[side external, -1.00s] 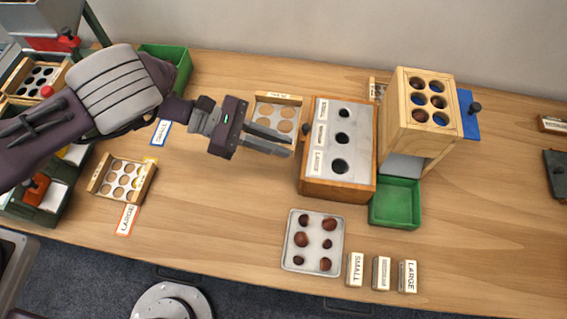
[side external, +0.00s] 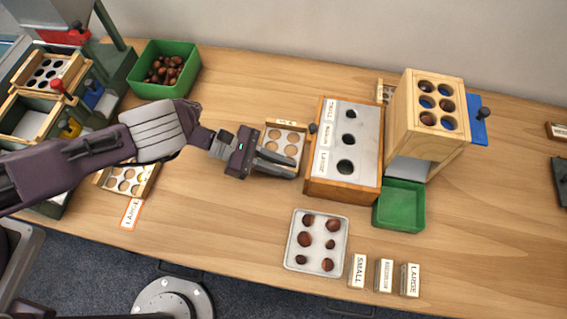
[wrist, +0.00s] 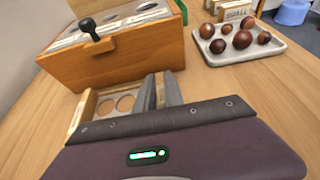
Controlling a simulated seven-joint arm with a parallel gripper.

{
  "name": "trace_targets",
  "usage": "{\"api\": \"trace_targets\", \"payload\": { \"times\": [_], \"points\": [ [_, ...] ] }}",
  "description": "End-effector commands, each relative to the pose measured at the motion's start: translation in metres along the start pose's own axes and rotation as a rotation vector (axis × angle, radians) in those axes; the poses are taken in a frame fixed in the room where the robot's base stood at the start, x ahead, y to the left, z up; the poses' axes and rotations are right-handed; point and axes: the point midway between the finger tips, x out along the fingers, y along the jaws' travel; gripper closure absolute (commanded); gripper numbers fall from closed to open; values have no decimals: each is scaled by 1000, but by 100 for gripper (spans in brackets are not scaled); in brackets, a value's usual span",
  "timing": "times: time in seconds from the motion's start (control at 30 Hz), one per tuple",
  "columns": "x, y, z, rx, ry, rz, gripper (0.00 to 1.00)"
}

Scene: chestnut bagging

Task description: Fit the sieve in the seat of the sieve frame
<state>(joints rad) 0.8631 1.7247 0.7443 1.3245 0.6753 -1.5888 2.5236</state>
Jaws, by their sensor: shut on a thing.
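My gripper (side external: 274,164) is shut on the near wall of a sieve (side external: 284,143), a small wooden-rimmed plate with large round holes. It lies just left of the wooden gauge box. In the wrist view, the sieve (wrist: 105,103) shows left of my fingers (wrist: 160,92), partly hidden by my gripper. Whether it touches the table is unclear. The green sieve frame (side external: 118,62) stands at the far left. A wooden sieve with small holes (side external: 46,72) sits in its back part; a wooden-rimmed opening (side external: 30,118) in front of that shows no holed plate.
The gauge box (side external: 343,188) stands close right of the sieve. A holed wooden tower (side external: 400,118) and green tray (side external: 400,207) are beyond it. A chestnut-filled green bin (side external: 143,84) is at the back left. Another sieve (side external: 130,178) lies by my arm. A chestnut tray (side external: 316,266) is in front.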

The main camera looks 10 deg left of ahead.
Motion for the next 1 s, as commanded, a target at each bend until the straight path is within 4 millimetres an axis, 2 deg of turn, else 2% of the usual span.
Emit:
{"api": "trace_targets", "payload": {
  "times": [0.03,0.1,0.13,0.47,0.57,0.8,1.0],
  "points": [
    [0,0,0,0,0,0,82],
    [0,0,0,0,0,0,68],
    [0,0,0,0,0,0,66],
    [-2,0,4,1,0,1,66],
    [-20,1,3,-2,1,5,66],
    [-86,1,3,-3,1,5,66],
    [-118,0,3,-1,0,2,66]
  ]
}}
